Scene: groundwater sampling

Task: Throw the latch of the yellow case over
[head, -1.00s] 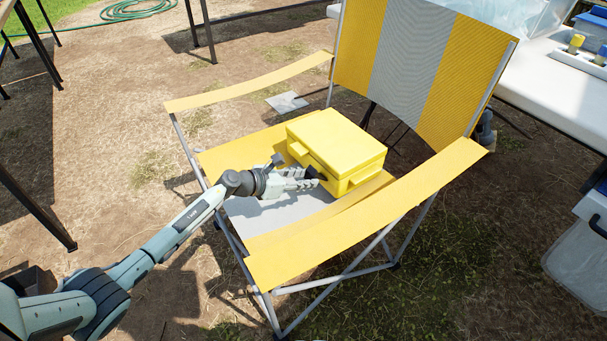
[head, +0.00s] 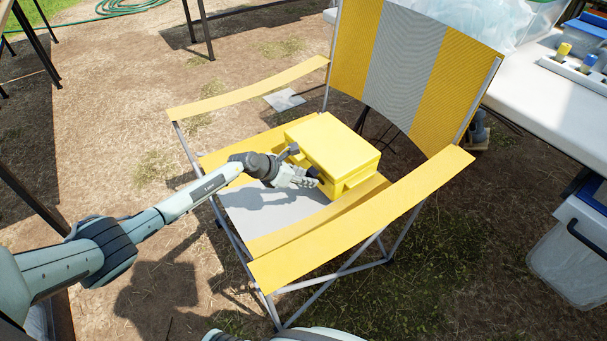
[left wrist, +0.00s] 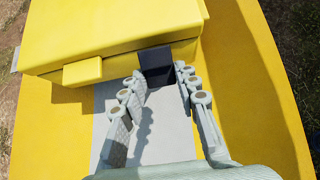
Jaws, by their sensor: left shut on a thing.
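The yellow case (head: 333,146) sits on the seat of a striped folding chair, with its lid down. In the left wrist view, the case (left wrist: 110,28) fills the top left. Its dark latch (left wrist: 156,64) sits on the near side, beside a yellow block-shaped part (left wrist: 82,72). My left gripper (head: 314,180) is at this side of the case. In the left wrist view, the fingertips of my left gripper (left wrist: 159,75) are on either side of the latch, shut on it. The fingers hide the latch in the head view. My right gripper is not in view.
The chair's armrests (head: 365,222) rise on both sides of the seat, and its backrest (head: 412,65) stands behind the case. A white table (head: 545,100) is at the right, with a lidded bin (head: 565,250) below it. Bare seat fabric (head: 268,208) lies in front of the case.

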